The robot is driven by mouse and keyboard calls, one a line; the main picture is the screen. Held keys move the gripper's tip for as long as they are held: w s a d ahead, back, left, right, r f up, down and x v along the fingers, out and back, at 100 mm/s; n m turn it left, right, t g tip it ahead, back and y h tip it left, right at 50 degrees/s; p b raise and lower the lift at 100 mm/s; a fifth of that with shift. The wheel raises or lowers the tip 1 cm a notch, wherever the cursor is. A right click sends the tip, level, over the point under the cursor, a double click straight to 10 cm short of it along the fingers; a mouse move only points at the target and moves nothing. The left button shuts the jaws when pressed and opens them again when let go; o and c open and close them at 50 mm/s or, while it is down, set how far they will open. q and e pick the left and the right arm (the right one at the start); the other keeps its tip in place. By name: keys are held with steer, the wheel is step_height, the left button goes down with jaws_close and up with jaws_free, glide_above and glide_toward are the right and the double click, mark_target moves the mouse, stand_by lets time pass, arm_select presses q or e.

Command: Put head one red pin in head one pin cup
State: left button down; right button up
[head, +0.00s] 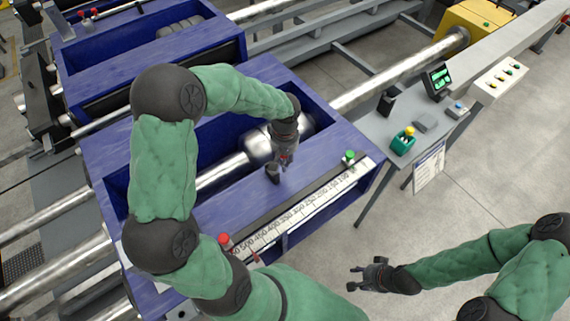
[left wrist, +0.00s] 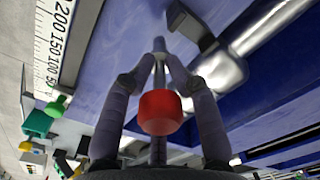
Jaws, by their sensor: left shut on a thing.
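My left gripper (head: 284,158) is shut on a red pin, above the blue frame of the near unit. In the left wrist view the red head of the pin (left wrist: 160,112) sits between the fingers (left wrist: 160,75), and its grey shank points away from the wrist. In the head view the pin is mostly hidden by the gripper. A small dark cup-like part (head: 272,173) stands on the blue top just beside and below the gripper; a dark part also shows in the left wrist view (left wrist: 190,22). My right gripper (head: 354,278) is open and empty over the floor.
A red-topped piece (head: 225,241) and a green-topped pin (head: 350,156) stand by the scale (head: 300,210). A teal box (head: 402,144) with a yellow item is on the grey side table. A metal bar (head: 395,75) runs through the blue frame.

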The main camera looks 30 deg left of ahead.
arm_select(q)
steer(key=shift+w+f, duration=0.3)
steer(key=shift+f, duration=0.05)
steer(key=shift+f+b, duration=0.5)
steer(key=shift+f, duration=1.05)
steer(key=shift+f, duration=0.15)
steer(key=shift+f, duration=0.1)
steer(key=c, duration=0.9)
jaws_free()
steer(key=shift+c, duration=0.2)
